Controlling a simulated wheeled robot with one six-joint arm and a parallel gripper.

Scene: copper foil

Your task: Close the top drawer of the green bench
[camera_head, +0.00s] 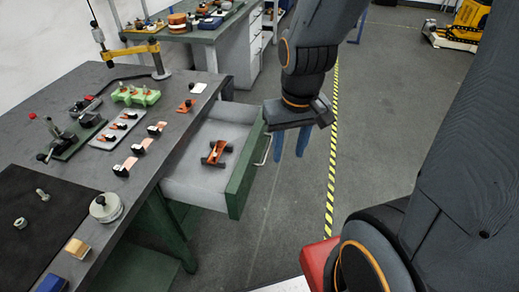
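The top drawer (246,172) of the green bench (160,222) is pulled well out to the right. It has a green front and a light grey inside. A pale bar handle (264,150) is on the outer face of the front. My gripper (291,146) hangs over the floor side of the drawer front, just right of the handle. Its two blue fingers point down with a gap between them and nothing visible in it. I cannot tell whether a finger touches the handle.
An orange and black object (217,153) lies in the drawer. The dark benchtop (165,110) carries several parts, a green fixture (134,95) and a round metal piece (105,207). Another workbench (190,30) stands behind. Open floor lies right of the drawer, crossed by a yellow-black stripe (331,150).

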